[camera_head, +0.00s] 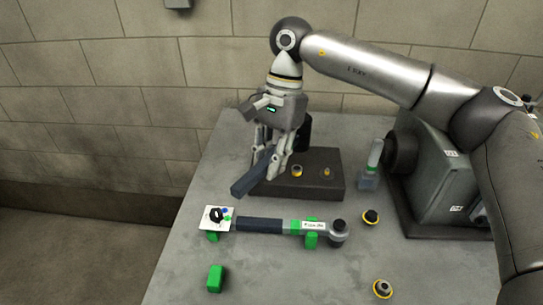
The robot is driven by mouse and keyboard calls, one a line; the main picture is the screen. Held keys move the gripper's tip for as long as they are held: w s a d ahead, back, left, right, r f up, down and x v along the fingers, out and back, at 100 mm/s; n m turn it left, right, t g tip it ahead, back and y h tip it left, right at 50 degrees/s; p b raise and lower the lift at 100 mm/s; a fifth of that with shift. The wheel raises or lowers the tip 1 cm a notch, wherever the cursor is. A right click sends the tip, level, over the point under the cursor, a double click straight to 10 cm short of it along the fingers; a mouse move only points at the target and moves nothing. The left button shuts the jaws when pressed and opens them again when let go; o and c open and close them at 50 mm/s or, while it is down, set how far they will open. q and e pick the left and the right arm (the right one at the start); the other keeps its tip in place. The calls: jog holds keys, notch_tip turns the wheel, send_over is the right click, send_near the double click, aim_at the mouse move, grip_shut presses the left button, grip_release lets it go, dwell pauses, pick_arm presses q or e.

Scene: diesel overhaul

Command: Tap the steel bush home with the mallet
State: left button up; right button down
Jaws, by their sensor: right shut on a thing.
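My right gripper (272,163) is shut on the dark blue handle of the mallet (252,180). The handle slants down to the left, and a black cylinder just right of the gripper (304,130) looks like the mallet's head. The mallet is over the left part of a dark block (315,190) on the table. A small round part with a yellow ring and grey centre (297,171) sits on the block's top, right of the fingers; it may be the steel bush, but I cannot tell. A small brass-coloured piece (326,172) stands beside it. My left gripper is out of view.
A torque wrench (262,225) lies on green rests in front of the block, beside a white card (217,218). The front middle table is clear.

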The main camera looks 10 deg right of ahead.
jog(key=shift+f+b, duration=0.3)
jog(key=shift+f, duration=0.65)
jog(key=shift+r, duration=0.1)
jog(key=b+x, duration=0.1)
jog(key=x, duration=0.1)
jog(key=b+x, duration=0.1)
jog(key=b, duration=0.1)
jog(key=d+b+x, duration=0.1)
jog(key=x, duration=0.1)
jog(key=shift+w+f, duration=0.25)
jog(key=shift+f, duration=0.3)
jog(key=p+v, duration=0.1)
jog(key=v, duration=0.1)
jog(key=a+p+v, duration=0.1)
jog(key=v, duration=0.1)
jog(key=shift+s+d+r, duration=0.1)
jog(key=shift+s+r, duration=0.05)
jog(key=shift+r, duration=0.2)
